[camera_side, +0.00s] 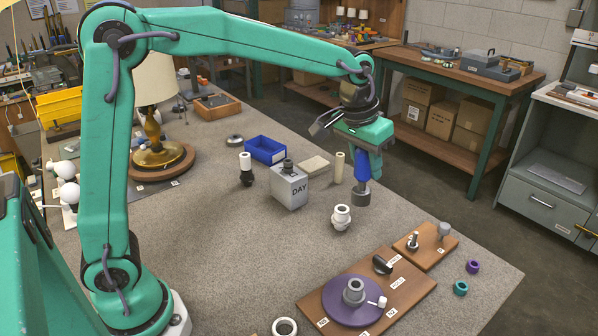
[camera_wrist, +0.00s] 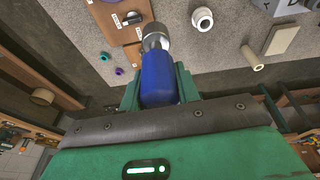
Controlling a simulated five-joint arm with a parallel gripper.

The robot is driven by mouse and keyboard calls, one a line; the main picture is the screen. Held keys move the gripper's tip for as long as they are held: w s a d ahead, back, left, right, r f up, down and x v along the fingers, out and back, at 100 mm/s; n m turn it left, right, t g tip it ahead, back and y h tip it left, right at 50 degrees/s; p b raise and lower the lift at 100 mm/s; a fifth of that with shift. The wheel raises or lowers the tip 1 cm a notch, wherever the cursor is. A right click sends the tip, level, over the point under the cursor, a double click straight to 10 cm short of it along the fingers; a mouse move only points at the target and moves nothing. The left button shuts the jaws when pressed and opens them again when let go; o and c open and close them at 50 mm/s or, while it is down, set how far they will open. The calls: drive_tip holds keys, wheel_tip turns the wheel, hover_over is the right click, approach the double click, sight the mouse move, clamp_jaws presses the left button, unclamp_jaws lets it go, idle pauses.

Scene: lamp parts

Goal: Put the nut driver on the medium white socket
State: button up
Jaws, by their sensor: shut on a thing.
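My gripper (camera_side: 364,148) is shut on the blue handle of the nut driver (camera_side: 368,172) and holds it almost upright, its grey metal head pointing down. In the wrist view the nut driver (camera_wrist: 158,80) extends away from the jaws. The white socket (camera_side: 341,217), which I take as the medium one, stands on the grey bench top. The driver's head is to the right of it and higher in the side view, apart from it. In the wrist view the white socket (camera_wrist: 202,19) lies to the right of the driver's head.
A wooden board with a purple disc (camera_side: 333,311) is at the front, with a smaller board (camera_side: 426,246) beside it. A grey DAY block (camera_side: 289,188), a cream cylinder (camera_side: 339,168) and a blue bin (camera_side: 265,150) stand behind. Purple and teal rings (camera_side: 460,288) lie near the right edge.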

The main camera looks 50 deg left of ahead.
drive_tip(key=w+a+f, duration=0.5)
drive_tip(key=a+f, duration=0.2)
drive_tip(key=a, duration=0.3)
drive_tip(key=shift+w+y, duration=0.3)
drive_tip(key=shift+w, duration=0.1)
drive_tip(key=shift+f, duration=0.1)
drive_tip(key=shift+f, duration=1.9)
drive_tip(key=shift+f, duration=0.4)
drive_tip(key=o, duration=1)
drive_tip(key=shift+o, duration=0.2)
